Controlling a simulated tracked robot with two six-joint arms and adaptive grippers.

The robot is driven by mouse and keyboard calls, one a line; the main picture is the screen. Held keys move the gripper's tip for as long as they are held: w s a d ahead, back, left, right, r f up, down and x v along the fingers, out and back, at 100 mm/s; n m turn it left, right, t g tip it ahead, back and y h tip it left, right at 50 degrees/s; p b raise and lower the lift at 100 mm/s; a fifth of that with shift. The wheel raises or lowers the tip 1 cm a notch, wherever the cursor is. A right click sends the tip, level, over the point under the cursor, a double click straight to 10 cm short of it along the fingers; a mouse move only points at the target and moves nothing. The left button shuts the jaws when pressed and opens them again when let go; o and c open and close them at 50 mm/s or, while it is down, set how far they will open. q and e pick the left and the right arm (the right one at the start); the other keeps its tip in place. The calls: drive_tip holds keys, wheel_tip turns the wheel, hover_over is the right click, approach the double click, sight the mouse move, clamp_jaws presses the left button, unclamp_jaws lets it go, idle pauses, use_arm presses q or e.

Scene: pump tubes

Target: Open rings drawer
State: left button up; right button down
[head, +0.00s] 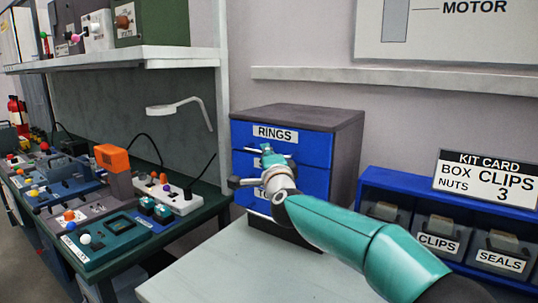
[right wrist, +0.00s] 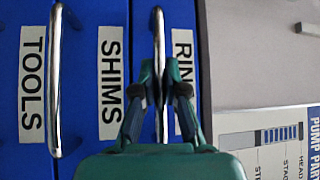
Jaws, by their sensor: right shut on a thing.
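The rings drawer (head: 312,151) is the blue top drawer of a grey cabinet, with a RINGS label. It looks flush with the drawers below. Its silver bar handle (right wrist: 158,35) runs below the label, and the right wrist view shows it turned sideways. My right gripper (right wrist: 159,90) is shut on this handle, one finger on each side. In the head view the right gripper (head: 264,158) is in front of the cabinet and hides part of the drawers and the lower labels. My left gripper is not in view.
The shims drawer (right wrist: 95,145) and tools drawer (right wrist: 30,20) have bar handles too. A blue rack (head: 370,182) with clips and seals bins stands right of the cabinet. A green workbench (head: 205,205) with devices is at left. The pale tabletop (head: 230,270) in front is clear.

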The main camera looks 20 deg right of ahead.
drive_tip(key=shift+d+f, duration=0.15)
drive_tip(key=s+a+b, duration=0.1)
drive_tip(key=s+a, duration=1)
drive_tip(key=a, duration=0.3)
drive_tip(key=shift+a+f+b, duration=0.15)
drive_tip(key=shift+b, duration=0.2)
drive_tip(key=c, duration=1.2)
unclamp_jaws()
drive_tip(key=shift+w, duration=0.1)
drive_tip(key=s+a+f, duration=0.1)
drive_tip(key=s, duration=1.1)
drive_tip(key=shift+f, duration=0.25)
